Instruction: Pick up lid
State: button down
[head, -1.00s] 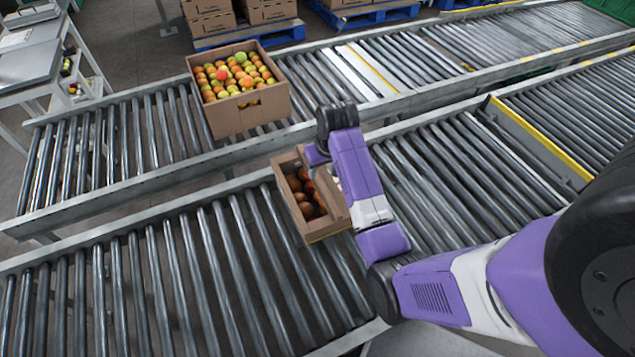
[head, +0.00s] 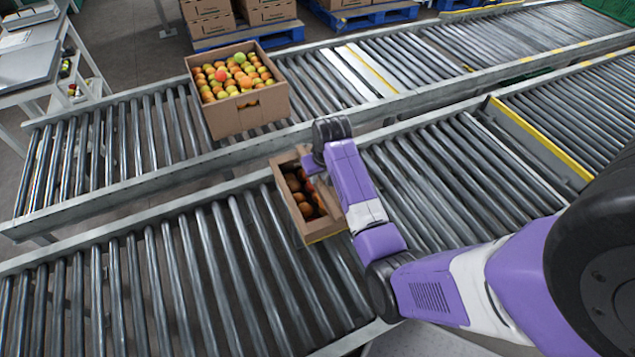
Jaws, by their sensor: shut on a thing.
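A small open cardboard box (head: 326,238) of dark red tomatoes (head: 303,194) sits on the near roller conveyor, in the middle of the head view. A narrow brown cardboard piece, the lid (head: 328,204), shows at the box's right side, tilted and mostly hidden behind my arm. My gripper (head: 311,166) is at the upper right of the box, largely covered by my wrist. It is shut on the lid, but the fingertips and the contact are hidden.
A larger open carton (head: 250,116) of orange, yellow and red tomatoes stands on the far conveyor (head: 110,150). The near conveyor (head: 150,285) is clear left of the small box. A yellow-edged divider (head: 540,143) crosses it at right.

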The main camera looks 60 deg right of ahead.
jog(key=shift+r, duration=0.15)
notch_tip(320, 180, up, 21)
jog(key=p, duration=0.3)
jog(key=shift+p, duration=0.4)
jog(key=shift+r+p, duration=0.7)
jog(key=shift+p, duration=0.2)
jog(key=shift+r+p, duration=0.35)
jog(key=shift+p, duration=0.1)
jog(key=shift+r+p, duration=0.35)
jog(key=shift+p, duration=0.1)
jog(key=shift+r+p, duration=1.05)
jog(key=shift+p, duration=0.3)
jog(key=shift+r, duration=0.1)
